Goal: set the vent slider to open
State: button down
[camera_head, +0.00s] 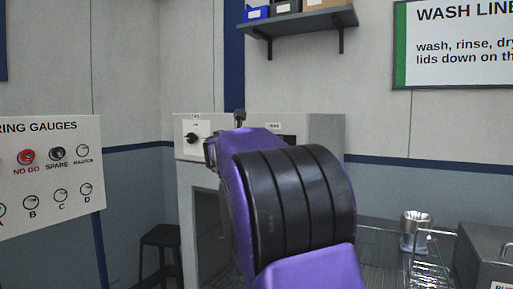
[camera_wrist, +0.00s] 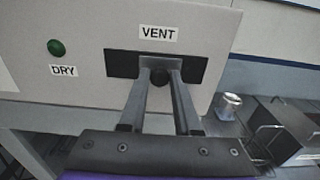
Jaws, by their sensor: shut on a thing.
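The vent slider's black round knob (camera_wrist: 158,77) shows in the wrist view, in front of a dark slot panel (camera_wrist: 120,64) under a VENT label. My gripper (camera_wrist: 160,66) is shut on the knob, one finger on each side. The knob is near the middle of the slot's width, as seen here. No open or closed markings can be read. In the head view my purple and black arm hides the gripper and the knob; only part of the dark slot panel (camera_head: 290,138) shows.
A green DRY button (camera_wrist: 56,48) is left of the slot on the grey cabinet (camera_head: 330,130). A black rotary knob (camera_head: 191,138) is on its upper left. A metal cup (camera_head: 415,230) stands at a wire rack on the right. A gauge board (camera_head: 50,175) is at far left.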

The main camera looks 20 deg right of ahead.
aim_at(285, 141)
jog(key=shift+s+d+f, duration=0.1)
jog(key=shift+s+d, duration=0.95)
jog(key=shift+s, duration=0.2)
jog(key=c, duration=0.6)
grip_release()
jog(key=shift+s, duration=0.1)
jog(key=shift+c, duration=0.2)
jog(key=b+v, duration=0.1)
jog(key=v, duration=1.1)
